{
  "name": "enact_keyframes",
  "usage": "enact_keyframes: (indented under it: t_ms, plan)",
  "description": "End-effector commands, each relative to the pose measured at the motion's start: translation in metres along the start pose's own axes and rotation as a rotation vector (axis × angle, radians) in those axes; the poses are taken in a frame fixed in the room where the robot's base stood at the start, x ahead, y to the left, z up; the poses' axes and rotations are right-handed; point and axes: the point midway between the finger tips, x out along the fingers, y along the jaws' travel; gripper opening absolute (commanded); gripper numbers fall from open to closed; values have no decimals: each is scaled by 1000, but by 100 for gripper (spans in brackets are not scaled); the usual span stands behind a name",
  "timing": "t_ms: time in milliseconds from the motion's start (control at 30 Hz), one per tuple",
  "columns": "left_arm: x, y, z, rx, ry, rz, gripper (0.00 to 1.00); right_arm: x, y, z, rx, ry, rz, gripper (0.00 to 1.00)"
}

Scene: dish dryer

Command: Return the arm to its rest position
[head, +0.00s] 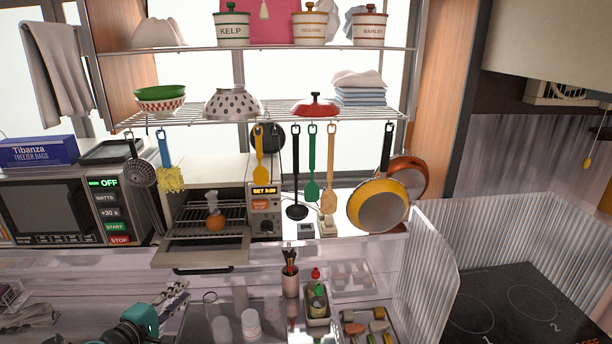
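My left arm comes in at the bottom left, with a teal and black joint. Its gripper (176,298) is over the counter, left of a small ring and two white containers. The fingers are small and seen at a slant, so I cannot tell how far apart they are. I see nothing clearly held in them. My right gripper is not in view.
A toaster oven (203,259) stands with its door down and an orange item inside. A microwave (50,212) is at left. Utensils and pans (378,206) hang from the wire shelf (290,112).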

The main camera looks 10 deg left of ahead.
Motion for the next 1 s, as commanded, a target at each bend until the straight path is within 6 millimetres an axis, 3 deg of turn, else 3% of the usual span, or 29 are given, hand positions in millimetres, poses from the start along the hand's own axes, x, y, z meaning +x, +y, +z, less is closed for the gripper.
enact_keyframes:
  t_ms: [167, 267, 400, 500, 733, 1000]
  plan:
    - [9, -8, 77, 198, -96, -174, 22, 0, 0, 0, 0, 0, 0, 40]
    - [1, -22, 133, 391, -172, -309, 22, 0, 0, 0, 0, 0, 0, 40]
    - [-28, -44, 194, 691, -272, -471, 22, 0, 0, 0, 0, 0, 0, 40]
    - [-56, -60, 223, 917, -334, -561, 22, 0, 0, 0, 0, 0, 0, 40]
    - [-107, -80, 246, 1327, -412, -675, 22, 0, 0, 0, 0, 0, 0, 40]
    - [-120, -83, 246, 1459, -424, -702, 22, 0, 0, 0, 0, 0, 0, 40]
